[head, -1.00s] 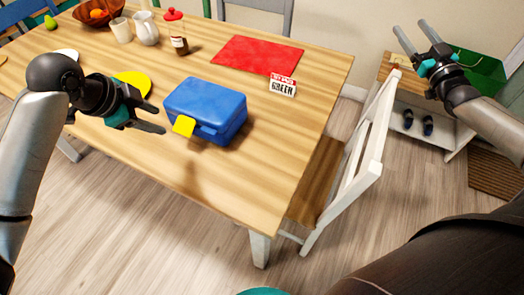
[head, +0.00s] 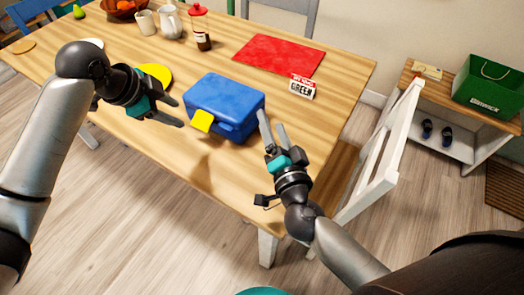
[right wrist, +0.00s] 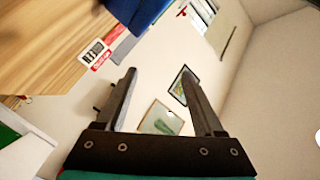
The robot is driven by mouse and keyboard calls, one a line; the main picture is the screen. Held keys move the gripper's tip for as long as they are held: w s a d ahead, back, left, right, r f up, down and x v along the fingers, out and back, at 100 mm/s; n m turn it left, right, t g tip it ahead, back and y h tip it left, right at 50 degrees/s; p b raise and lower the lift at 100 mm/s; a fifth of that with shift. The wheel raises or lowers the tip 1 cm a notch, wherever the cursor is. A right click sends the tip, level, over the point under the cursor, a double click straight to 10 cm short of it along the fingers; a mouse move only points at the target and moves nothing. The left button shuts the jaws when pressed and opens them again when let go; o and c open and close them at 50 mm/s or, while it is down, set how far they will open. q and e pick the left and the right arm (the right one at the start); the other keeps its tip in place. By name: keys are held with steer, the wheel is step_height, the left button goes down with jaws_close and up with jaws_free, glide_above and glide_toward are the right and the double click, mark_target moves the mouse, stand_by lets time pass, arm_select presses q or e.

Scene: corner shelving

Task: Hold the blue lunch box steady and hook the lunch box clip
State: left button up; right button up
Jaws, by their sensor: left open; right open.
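The blue lunch box (head: 226,98) sits closed on the wooden table in the head view. A yellow clip (head: 202,121) sticks out from its front side and hangs at an angle. My left gripper (head: 180,112) is open and empty just left of the box, near the yellow clip. A blue part of the box (right wrist: 135,12) shows at the top of the right wrist view, away from the open fingers (right wrist: 160,85). I cannot tell whether either gripper touches the box.
The table (head: 200,185) is clear in front of the box. A red placemat (head: 279,54) and a small sign (head: 302,87) lie behind it. A yellow disc (head: 155,76) is behind my left gripper. A white chair (head: 385,150) stands close to my right arm.

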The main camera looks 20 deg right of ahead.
mark_target(255, 109)
steer(key=s+a+f+m+g+h, duration=0.2)
steer(key=s+a+m, duration=0.1)
steer(key=s+a, duration=0.1)
steer(key=x, duration=1)
steer(key=f+x, duration=0.1)
steer(key=x, duration=0.4)
steer(key=shift+s, duration=0.1)
steer(key=shift+r, duration=0.1)
jaws_close()
stand_by(0.3)
arm_select(q)
steer(key=c, duration=0.4)
steer(key=shift+a+r+m, duration=0.2)
steer(key=shift+r+m, duration=0.35)
steer(key=shift+m, duration=0.25)
steer(key=c, duration=0.3)
steer(key=shift+s+a+r+m, duration=0.1)
steer(key=shift+r+m, duration=0.25)
steer(key=shift+m, duration=0.35)
jaws_close()
steer(key=r+m, duration=0.1)
steer(key=m, duration=0.1)
steer(key=a+r+m, duration=0.1)
steer(key=m, duration=0.1)
steer(key=s+r+m, duration=0.1)
steer(key=m, duration=0.1)
steer(key=shift+a+r+m, duration=0.2)
steer(key=shift+r+m, duration=0.05)
steer(key=shift+m, duration=0.05)
